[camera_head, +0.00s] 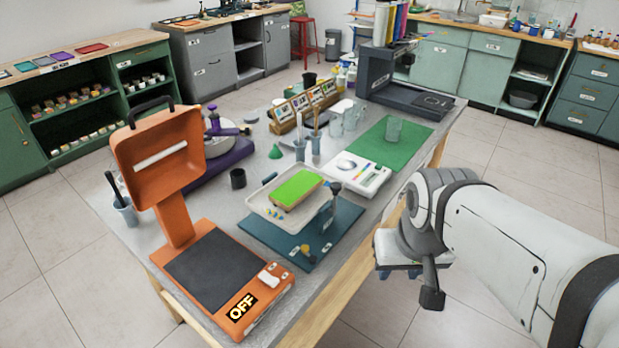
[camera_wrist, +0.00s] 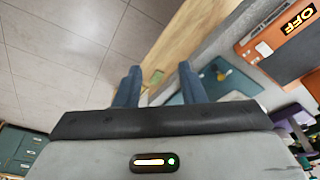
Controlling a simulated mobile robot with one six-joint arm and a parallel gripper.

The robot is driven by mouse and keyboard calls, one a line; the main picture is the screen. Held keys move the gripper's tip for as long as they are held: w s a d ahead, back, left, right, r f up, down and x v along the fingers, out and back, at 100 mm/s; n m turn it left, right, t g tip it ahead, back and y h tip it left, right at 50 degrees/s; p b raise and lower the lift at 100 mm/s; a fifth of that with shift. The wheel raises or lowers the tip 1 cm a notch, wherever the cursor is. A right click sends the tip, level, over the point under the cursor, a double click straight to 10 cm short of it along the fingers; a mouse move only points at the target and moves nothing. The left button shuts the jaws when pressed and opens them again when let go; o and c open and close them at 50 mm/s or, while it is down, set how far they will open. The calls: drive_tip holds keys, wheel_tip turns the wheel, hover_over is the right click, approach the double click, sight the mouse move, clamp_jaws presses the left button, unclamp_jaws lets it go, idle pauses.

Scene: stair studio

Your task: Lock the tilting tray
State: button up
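The tilting tray (camera_head: 257,204) is shallow and pale, on a blue base plate (camera_head: 330,237) near the table's front edge. A green block (camera_head: 297,187) and several small coloured pieces lie in it. A dark upright post with a round top (camera_head: 334,188) and a small yellow knob (camera_head: 305,249) stand at its near side. My gripper (camera_head: 432,290) is off the table's edge, to the right of the plate and apart from it. In the wrist view its two blue fingers (camera_wrist: 160,85) are spread with nothing between. The base plate (camera_wrist: 238,84) and yellow knob (camera_wrist: 222,75) show beyond them.
An orange press (camera_head: 195,255) with a raised lid and an OFF label stands left of the tray. A white palette (camera_head: 350,172), a green mat (camera_head: 385,145) and glass beakers are behind. Wooden table edge (camera_head: 335,290) lies between my gripper and the plate.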

drive_tip(key=shift+o, duration=0.2)
drive_tip(key=shift+s, duration=0.1)
drive_tip(key=shift+o, duration=0.3)
drive_tip(key=shift+w+a+f, duration=0.15)
drive_tip(key=shift+w, duration=0.1)
drive_tip(key=n+t+y+b, duration=0.15)
drive_tip(key=n+b, duration=0.25)
drive_tip(key=b, duration=0.9)
approach(305, 248)
drive_tip(key=f, duration=0.1)
drive_tip(key=b+x, duration=0.1)
drive_tip(key=x, duration=0.6)
drive_tip(key=shift+w, duration=0.2)
clamp_jaws()
